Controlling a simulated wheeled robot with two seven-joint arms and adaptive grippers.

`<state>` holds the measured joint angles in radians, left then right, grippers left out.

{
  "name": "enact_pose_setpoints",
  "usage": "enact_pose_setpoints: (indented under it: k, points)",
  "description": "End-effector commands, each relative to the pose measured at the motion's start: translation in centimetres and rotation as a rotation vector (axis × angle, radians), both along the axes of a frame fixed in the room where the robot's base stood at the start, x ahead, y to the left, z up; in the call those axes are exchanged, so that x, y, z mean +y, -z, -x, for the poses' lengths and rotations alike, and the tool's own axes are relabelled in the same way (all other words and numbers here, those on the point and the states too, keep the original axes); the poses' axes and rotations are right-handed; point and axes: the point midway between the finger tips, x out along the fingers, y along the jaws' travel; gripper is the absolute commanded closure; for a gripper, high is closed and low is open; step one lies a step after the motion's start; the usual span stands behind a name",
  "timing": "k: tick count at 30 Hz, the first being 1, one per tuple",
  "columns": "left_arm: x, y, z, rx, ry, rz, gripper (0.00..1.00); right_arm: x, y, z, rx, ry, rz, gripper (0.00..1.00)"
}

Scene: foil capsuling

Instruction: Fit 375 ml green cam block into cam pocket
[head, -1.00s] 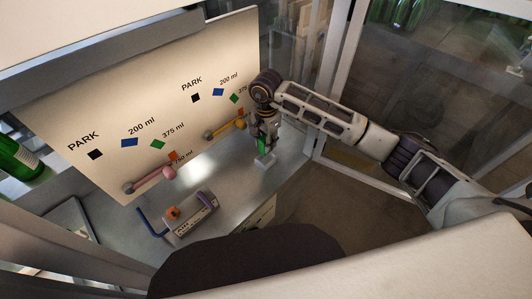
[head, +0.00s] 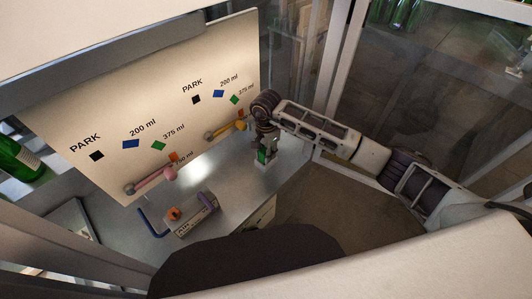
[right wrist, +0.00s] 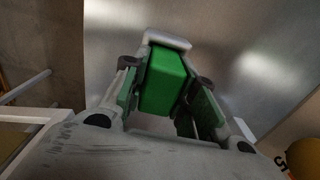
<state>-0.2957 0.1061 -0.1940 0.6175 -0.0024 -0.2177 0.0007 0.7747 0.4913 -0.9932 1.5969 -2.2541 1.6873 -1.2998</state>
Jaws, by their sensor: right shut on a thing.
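The green cam block (head: 263,157) is between the fingers of my right gripper (head: 265,150), above the grey bench at the right end of the panel. In the right wrist view, the green block (right wrist: 166,80) fills the space between the two fingers (right wrist: 160,95). I cannot make out the cam pocket for certain. My left gripper is not in view.
An upright cream panel (head: 60,120) with PARK, 200 ml and 375 ml marks stands behind. A small unit with an orange knob (head: 174,214) and a blue handle (head: 152,226) sits front left.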

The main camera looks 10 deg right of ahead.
Motion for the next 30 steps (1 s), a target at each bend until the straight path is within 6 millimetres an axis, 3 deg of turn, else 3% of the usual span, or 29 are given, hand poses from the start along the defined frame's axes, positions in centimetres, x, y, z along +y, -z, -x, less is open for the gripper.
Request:
enact_pose_setpoints:
  k: [17,18,22,23,30]
  points:
    - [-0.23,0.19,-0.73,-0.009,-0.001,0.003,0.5,-0.02,0.8,-0.02,-0.001,0.0,0.0,0.99]
    - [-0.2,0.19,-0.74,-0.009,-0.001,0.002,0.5,-0.02,0.85,0.0,-0.001,0.0,0.001,0.71]
    - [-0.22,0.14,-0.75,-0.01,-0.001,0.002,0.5,-0.02,0.79,0.0,-0.001,0.0,0.001,0.54]
    - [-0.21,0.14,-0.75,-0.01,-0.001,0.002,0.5,-0.02,0.79,0.0,-0.001,0.0,0.001,0.5]
    - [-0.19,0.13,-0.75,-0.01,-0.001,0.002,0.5,-0.02,0.78,0.0,-0.001,0.0,0.001,0.5]
